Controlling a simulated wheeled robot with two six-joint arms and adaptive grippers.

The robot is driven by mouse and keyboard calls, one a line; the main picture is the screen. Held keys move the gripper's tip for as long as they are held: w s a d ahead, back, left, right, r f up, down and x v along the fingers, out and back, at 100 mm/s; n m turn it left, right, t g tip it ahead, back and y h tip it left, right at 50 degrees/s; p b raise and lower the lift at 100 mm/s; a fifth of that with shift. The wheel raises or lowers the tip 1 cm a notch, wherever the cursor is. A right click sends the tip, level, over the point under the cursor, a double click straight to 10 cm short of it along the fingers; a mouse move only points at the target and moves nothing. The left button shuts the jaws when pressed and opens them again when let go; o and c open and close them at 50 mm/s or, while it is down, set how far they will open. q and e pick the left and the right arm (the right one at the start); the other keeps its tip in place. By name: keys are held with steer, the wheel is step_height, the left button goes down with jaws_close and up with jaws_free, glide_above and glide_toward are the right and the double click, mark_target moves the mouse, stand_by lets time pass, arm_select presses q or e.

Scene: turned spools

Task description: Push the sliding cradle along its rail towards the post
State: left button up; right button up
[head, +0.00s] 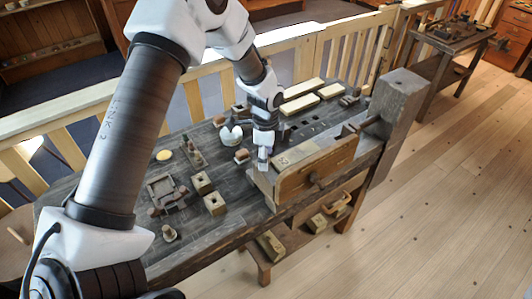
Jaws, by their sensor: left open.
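My left gripper (264,163) reaches down from the upper left, at the near left end of a wooden block assembly at the bench's front edge. Its fingers are small in this view; whether they touch the wood I cannot tell. The assembly has a brown front board (325,170) with a dark round knob and looks like the sliding cradle. A thick upright wooden post (399,98) stands to its right, with a dark bar between them. The rail is not clearly visible. My right gripper is not in view.
The dark workbench (205,150) holds small square blocks (215,204), a dark frame-like fixture (167,192), a white cup-like object (231,135) and pale bars (300,103). Blocks lie on a lower shelf. A slatted railing runs behind.

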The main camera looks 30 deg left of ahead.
arm_select(q)
steer(key=shift+w+a+f, duration=0.1)
steer(key=shift+a+f, duration=0.05)
steer(key=shift+a, duration=0.1)
steer(key=shift+c, duration=0.7)
jaws_close()
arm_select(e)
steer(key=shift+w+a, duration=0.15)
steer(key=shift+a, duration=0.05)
arm_select(q)
steer(key=shift+w, duration=0.15)
